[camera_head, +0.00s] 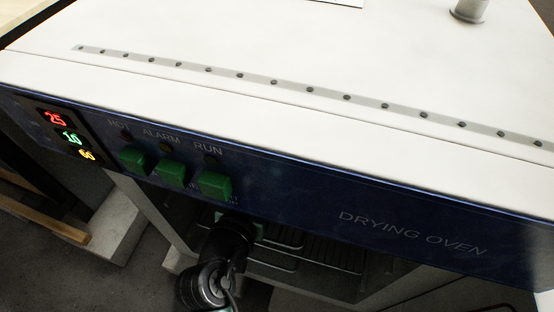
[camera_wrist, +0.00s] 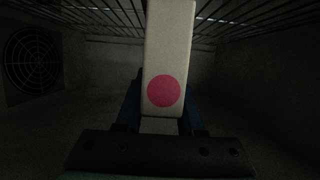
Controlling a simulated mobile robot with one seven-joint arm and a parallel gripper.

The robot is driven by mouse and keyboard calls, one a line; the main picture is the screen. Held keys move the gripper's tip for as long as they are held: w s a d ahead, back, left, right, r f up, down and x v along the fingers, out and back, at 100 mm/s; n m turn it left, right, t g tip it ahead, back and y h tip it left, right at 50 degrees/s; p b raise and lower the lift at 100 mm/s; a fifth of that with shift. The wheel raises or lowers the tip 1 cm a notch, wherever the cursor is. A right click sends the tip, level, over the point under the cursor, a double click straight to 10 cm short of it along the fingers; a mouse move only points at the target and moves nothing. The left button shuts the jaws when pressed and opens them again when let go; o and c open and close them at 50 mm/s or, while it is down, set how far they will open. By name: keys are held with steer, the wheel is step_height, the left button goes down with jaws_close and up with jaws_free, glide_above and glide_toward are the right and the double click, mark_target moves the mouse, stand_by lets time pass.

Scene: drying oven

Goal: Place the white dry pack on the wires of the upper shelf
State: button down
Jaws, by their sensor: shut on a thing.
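The white dry pack (camera_wrist: 170,48) stands out in the middle of the wrist view, a long pale block with a pink round spot. My gripper (camera_wrist: 160,108) is shut on it, with a blue finger on each side, inside the dim oven chamber. Shelf wires (camera_wrist: 246,12) run across the top of the wrist view, behind the pack. I cannot tell whether the pack touches them. In the head view, shelf wires (camera_head: 325,250) show under the oven's front panel. My gripper's fingers and the pack are hidden there by the panel and my arm.
The drying oven's white top (camera_head: 300,60) and blue front panel (camera_head: 330,215) overhang the opening. Green buttons (camera_head: 172,173) and a lit display (camera_head: 68,135) sit on the panel's left. A round dark grille (camera_wrist: 32,62) is on the chamber's left wall.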

steer(key=shift+f+b+x, duration=0.15)
steer(key=shift+b+x, duration=0.7)
steer(key=shift+x, duration=1.25)
steer(key=shift+f+b+x, duration=0.2)
steer(key=shift+b+x, duration=0.6)
steer(key=shift+x, duration=1.3)
steer(key=shift+s, duration=0.1)
steer(key=shift+f, duration=0.15)
steer(key=c, duration=0.5)
jaws_free()
steer(key=shift+s+a+r, duration=0.1)
steer(key=shift+s+r, duration=0.05)
steer(key=shift+r, duration=0.1)
steer(key=p+v, duration=0.3)
steer(key=v, duration=0.8)
steer(key=shift+s+r, duration=0.15)
steer(key=shift+s, duration=0.2)
